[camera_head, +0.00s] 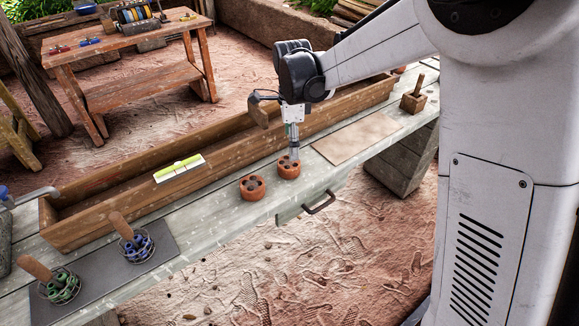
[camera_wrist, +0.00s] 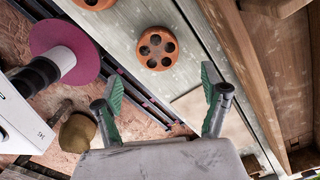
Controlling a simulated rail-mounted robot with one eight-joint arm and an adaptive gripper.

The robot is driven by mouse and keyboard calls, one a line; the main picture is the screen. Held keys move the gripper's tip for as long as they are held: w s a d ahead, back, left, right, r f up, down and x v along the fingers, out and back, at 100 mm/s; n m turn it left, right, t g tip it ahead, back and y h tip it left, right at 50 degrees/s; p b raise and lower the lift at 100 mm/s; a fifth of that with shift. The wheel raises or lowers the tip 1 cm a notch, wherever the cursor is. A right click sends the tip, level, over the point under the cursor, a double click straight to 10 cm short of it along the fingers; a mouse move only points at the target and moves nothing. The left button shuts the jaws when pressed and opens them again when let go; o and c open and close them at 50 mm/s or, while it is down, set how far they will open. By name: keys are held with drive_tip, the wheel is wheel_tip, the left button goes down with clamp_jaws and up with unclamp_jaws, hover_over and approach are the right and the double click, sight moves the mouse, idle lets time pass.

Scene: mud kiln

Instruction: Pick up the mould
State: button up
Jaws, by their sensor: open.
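I cannot tell for sure which thing is the mould. A small wooden block with an upright handle (camera_head: 413,103) stands at the far right end of the bench and may be it. My gripper (camera_head: 293,155) points down over the bench, well left of that block, at a round terracotta piece with holes (camera_head: 289,172). In the wrist view my gripper (camera_wrist: 163,100) has its green-padded fingers spread with nothing between them. The terracotta piece (camera_wrist: 157,63) shows beyond the fingertips there. Contact with it cannot be judged.
A second terracotta piece (camera_head: 252,194) stands just left. A flat tan board (camera_head: 357,138) lies between my gripper and the wooden block. A long wooden trough (camera_head: 110,212) runs along the bench's back. Wire holders (camera_head: 137,248) stand on a dark mat at the left.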

sight(289, 162)
wheel_tip(289, 162, down, 4)
drive_tip(key=shift+r, duration=0.1)
drive_tip(key=f, duration=0.3)
drive_tip(key=f+b, duration=0.1)
drive_tip(key=shift+s+a+f, duration=0.15)
drive_tip(key=shift+a+f, duration=0.05)
drive_tip(key=shift+a, duration=0.15)
drive_tip(key=shift+f, duration=0.5)
drive_tip(key=c, duration=1.4)
